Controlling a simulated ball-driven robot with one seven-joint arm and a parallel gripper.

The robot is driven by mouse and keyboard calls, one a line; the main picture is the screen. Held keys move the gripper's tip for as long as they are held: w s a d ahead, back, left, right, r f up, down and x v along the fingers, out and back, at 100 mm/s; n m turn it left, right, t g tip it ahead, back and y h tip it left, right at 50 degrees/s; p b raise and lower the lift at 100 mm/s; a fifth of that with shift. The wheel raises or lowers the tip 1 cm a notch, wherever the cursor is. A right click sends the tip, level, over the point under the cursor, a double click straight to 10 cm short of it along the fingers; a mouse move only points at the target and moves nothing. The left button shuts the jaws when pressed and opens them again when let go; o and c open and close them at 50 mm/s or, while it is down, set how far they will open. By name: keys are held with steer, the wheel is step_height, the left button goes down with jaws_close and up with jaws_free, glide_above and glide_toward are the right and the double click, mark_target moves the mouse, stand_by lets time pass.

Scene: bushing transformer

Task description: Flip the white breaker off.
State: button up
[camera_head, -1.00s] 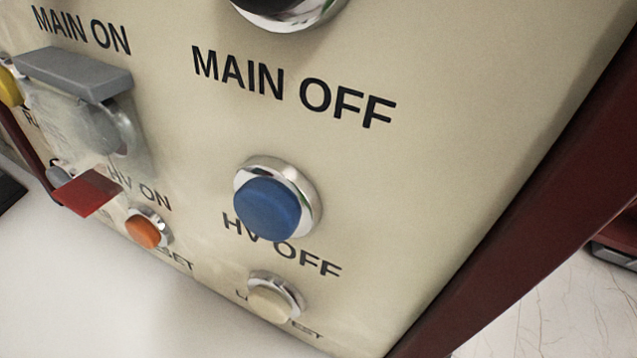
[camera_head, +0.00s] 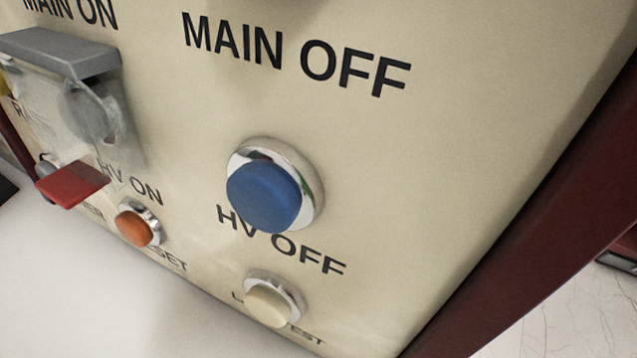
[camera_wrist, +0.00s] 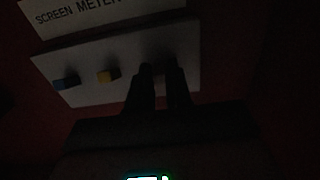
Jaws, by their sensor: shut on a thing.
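In the dark wrist view, a pale plate (camera_wrist: 118,62) carries a blue switch (camera_wrist: 66,82) at the left and a yellow switch (camera_wrist: 109,75) to its right. My gripper (camera_wrist: 160,72) reaches the plate right of the yellow switch. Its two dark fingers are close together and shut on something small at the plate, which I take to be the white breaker. The fingers and the dark hide its shape, and I cannot tell which way it is tipped. The head view shows neither my gripper nor these switches.
A label with "SCREEN METER" (camera_wrist: 80,15) sits above the plate. The head view shows a cream panel with a blue HV OFF button (camera_head: 264,196), an orange button (camera_head: 134,229), a cream button (camera_head: 268,306) and a clear guard with a red tab (camera_head: 72,184).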

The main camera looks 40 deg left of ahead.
jaws_close()
steer(key=shift+f, duration=0.15)
steer(key=shift+w+f+t+y+b, duration=0.1)
steer(key=shift+f+t+y+b, duration=0.3)
steer(key=shift+t+b, duration=0.8)
steer(key=shift+f+t+y+b, duration=0.2)
steer(key=shift+f+t+b, duration=0.3)
steer(key=shift+t+b, duration=0.65)
steer(key=shift+f+t, duration=0.25)
steer(key=shift+t, duration=0.2)
steer(key=o, duration=0.7)
jaws_free()
